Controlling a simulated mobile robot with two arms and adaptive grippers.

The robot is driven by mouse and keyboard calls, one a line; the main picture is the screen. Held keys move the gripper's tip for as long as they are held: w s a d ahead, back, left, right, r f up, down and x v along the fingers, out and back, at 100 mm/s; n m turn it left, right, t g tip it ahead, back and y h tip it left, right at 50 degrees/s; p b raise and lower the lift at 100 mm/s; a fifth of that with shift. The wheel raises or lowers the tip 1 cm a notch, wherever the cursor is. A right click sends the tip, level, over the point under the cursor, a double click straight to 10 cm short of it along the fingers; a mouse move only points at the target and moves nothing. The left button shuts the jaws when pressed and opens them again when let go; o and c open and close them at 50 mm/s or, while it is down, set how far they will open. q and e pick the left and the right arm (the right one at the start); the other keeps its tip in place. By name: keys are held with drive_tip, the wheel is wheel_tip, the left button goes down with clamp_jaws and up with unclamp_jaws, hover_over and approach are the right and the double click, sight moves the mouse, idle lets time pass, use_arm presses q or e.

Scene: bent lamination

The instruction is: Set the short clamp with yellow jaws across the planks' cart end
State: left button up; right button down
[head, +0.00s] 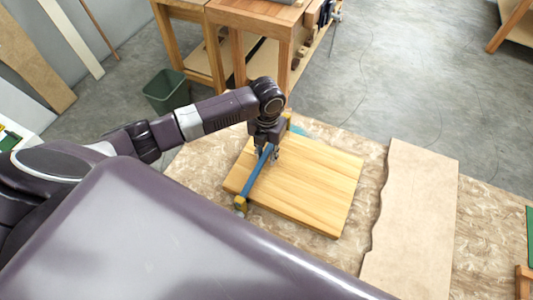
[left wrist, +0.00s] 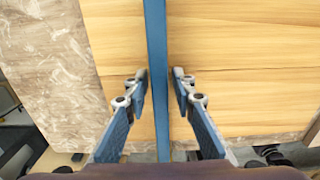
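The short clamp (head: 258,174) has a blue bar and yellow jaws. It lies across the light wooden planks (head: 318,185), near their left end in the head view. One yellow jaw (head: 240,203) is at the near edge, the other (head: 287,117) at the far edge, partly behind my arm. My left gripper (head: 271,152) is over the bar's middle. In the left wrist view, the blue bar (left wrist: 156,40) runs between the fingers of my left gripper (left wrist: 157,78), with a narrow gap on each side. Jaw contact with the planks cannot be made out. My right gripper is not in view.
The planks lie on a mottled board table (head: 214,160). A wavy-edged tan board (head: 410,215) lies right of them. A green bin (head: 167,91) and a wooden workbench (head: 258,14) stand beyond. A purple-grey body of mine covers the lower left.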

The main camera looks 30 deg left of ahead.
use_arm(q)
drive_tip(key=shift+o, duration=0.5)
drive_tip(key=shift+r, duration=0.3)
wheel_tip(320, 180, up, 12)
drive_tip(key=shift+f, duration=0.25)
drive_tip(key=shift+w, duration=0.1)
drive_tip(key=shift+r+p, duration=2)
drive_tip(key=shift+r, duration=0.95)
